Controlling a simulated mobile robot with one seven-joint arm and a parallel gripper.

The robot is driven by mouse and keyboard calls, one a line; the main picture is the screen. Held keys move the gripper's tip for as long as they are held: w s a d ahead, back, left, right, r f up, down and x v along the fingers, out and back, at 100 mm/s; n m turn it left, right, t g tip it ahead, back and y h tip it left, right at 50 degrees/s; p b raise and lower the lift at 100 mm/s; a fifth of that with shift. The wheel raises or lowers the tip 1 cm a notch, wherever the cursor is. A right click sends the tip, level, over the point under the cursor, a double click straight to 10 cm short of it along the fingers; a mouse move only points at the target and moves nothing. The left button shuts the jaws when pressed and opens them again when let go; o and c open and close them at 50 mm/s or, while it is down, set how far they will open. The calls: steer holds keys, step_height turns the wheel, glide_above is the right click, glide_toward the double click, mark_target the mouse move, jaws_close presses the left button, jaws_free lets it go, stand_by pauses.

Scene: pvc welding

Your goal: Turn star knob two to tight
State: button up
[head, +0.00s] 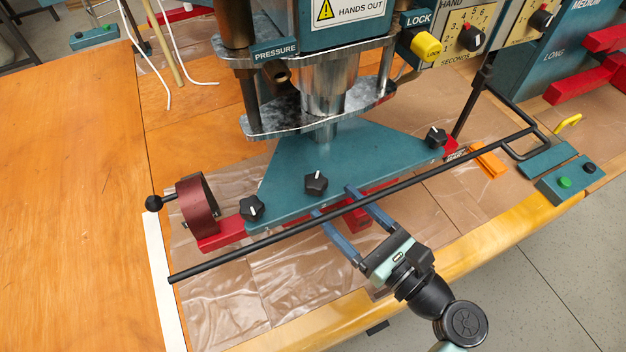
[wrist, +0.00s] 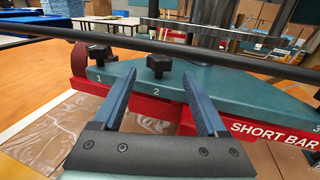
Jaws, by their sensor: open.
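Star knob two (head: 316,182) is a black star-shaped knob on the front edge of the teal plate (head: 345,160), with a short white mark on top. In the wrist view, knob two (wrist: 158,63) stands above a printed "2", just beyond the fingertips. My gripper (head: 334,201) is open and empty, its two blue fingers reaching under the long black bar toward the plate. In the head view, knob two is slightly left of and beyond the fingertips. In the wrist view, my gripper (wrist: 159,72) has the knob between its finger lines, not enclosed.
The long black bar (head: 400,182) crosses above my fingers. Knob one (head: 252,208) is left and knob three (head: 436,137) is right on the plate. A dark red round part (head: 198,202) stands at left. A red "SHORT BAR" (wrist: 272,132) lies under the plate edge.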

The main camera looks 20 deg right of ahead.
mark_target(323, 193)
steer(key=x, duration=0.6)
steer(key=shift+w+a, duration=0.1)
steer(key=shift+w, duration=0.1)
steer(key=shift+c, duration=0.2)
jaws_close()
